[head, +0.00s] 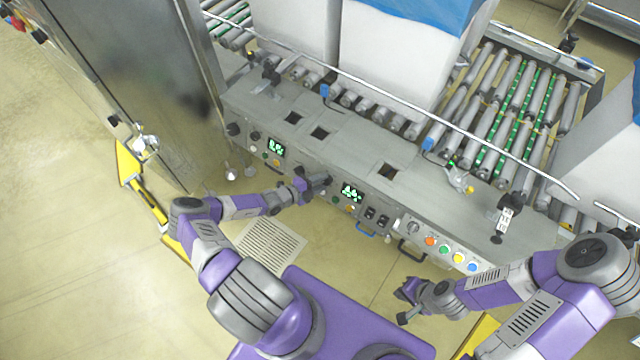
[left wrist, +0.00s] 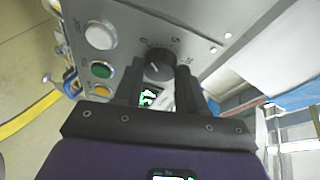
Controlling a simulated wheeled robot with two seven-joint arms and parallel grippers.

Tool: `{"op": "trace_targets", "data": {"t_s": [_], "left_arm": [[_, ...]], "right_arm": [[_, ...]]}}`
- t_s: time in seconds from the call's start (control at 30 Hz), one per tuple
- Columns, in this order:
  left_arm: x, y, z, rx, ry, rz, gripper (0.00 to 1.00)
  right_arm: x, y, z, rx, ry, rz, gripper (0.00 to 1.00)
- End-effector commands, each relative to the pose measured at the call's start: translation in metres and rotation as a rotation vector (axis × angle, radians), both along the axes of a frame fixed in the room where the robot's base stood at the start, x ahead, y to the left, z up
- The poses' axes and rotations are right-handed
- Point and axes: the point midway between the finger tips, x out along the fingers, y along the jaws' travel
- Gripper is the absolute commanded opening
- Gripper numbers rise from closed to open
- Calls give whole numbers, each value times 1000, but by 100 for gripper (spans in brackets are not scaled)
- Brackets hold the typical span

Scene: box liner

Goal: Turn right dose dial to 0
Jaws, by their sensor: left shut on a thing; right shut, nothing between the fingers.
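The right dose dial is a dark round knob (left wrist: 158,66) with a pale pointer mark and a printed scale around it, seen in the left wrist view. My left gripper (left wrist: 160,80) has its two fingers on either side of this knob and is shut on it. In the head view my left gripper (head: 318,182) is at the panel front just left of the right green display (head: 351,192) and hides the knob. The display (left wrist: 150,97) shows partly between the fingers; its digits are hard to read. My right gripper (head: 405,304) is shut and empty, away from the panel.
A white button (left wrist: 100,35), a green button (left wrist: 102,70) and an orange button (left wrist: 103,90) sit beside the knob. Another green display (head: 276,147) is further left on the panel. Coloured buttons (head: 444,250) are at the right. Rollers (head: 500,95) lie behind.

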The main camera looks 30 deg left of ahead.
Motion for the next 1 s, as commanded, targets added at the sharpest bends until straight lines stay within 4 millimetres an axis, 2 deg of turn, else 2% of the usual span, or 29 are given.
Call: {"op": "trace_targets", "data": {"t_s": [0.4, 0.93, 0.97, 1.0], "left_arm": [[0, -1, -2, -175, 12, 60, 10], [0, -1, -1, -200, 15, 68, 10], [0, -1, -1, -200, 15, 68, 42], [0, -1, -1, -200, 15, 68, 48]], "right_arm": [[0, 0, -14, 0, 0, 0, 0], [0, 0, -15, 0, 0, 0, 0], [0, 0, -15, 0, 0, 0, 0], [0, 0, -15, 0, 0, 0, 0]]}}
